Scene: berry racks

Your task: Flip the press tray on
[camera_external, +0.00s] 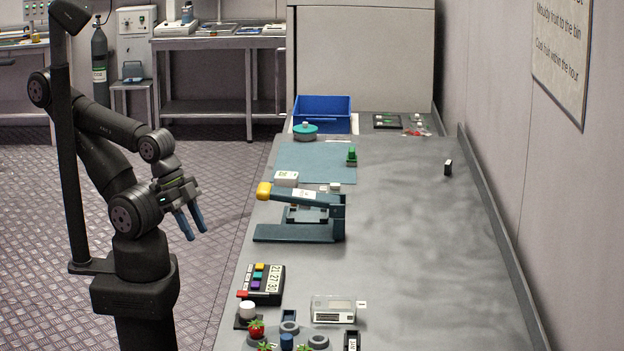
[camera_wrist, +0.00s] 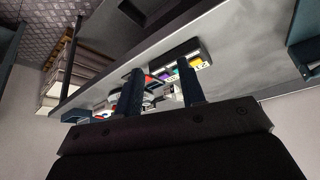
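A dark teal press (camera_external: 340,222) stands on the bench, with a flat base plate and an upright post at its right. Its lever arm slopes up to the left, ending in a yellow knob (camera_external: 264,191). A pale label is on the lever, and a small grey tray-like part (camera_external: 304,214) lies beneath it, partly hidden. I cannot make out a separate switch. My gripper (camera_external: 192,228) hangs left of the bench edge, clear of the press, with its blue fingers apart and empty. The wrist view shows the two fingers (camera_wrist: 159,78) with a gap between them.
A button box (camera_external: 265,284) with coloured keys and a digital display is nearer on the bench; it also shows in the wrist view (camera_wrist: 182,62). A blue bin (camera_external: 322,106) stands at the far end. Strawberries (camera_external: 257,329) and small holders are at the front. The bench's right side is mostly clear.

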